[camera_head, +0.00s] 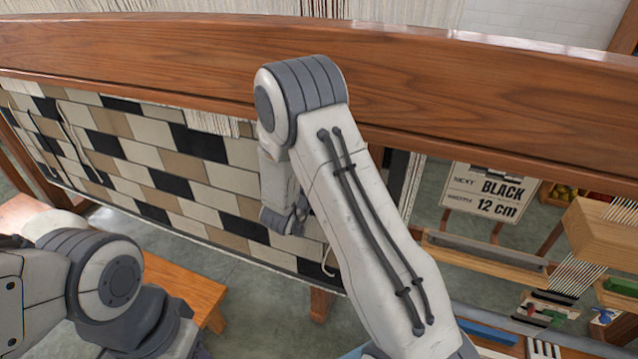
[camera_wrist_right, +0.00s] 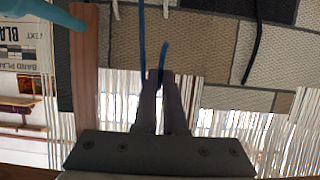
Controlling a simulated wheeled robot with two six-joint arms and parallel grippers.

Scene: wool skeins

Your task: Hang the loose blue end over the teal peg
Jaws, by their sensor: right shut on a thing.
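My right gripper (camera_wrist_right: 158,78) is shut on the loose blue end (camera_wrist_right: 163,62) in the right wrist view. A short dark blue piece stands out from between its fingertips. A longer blue strand (camera_wrist_right: 142,40) runs from the top edge down behind the left finger. Part of a teal rounded piece, which looks like the teal peg (camera_wrist_right: 45,12), shows at the top left, apart from the fingers. In the head view my right arm reaches to the woven panel, and I cannot make out its fingers. My left arm is at the lower left; its gripper is out of view.
A woven panel (camera_head: 165,160) of cream, tan and black blocks hangs below a long wooden beam (camera_head: 420,90). Pale warp threads (camera_wrist_right: 225,125) and a brown wooden bar (camera_wrist_right: 84,70) are close to my right gripper. A lettered sign (camera_head: 490,193) and an orange bench (camera_head: 185,285) stand nearby.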

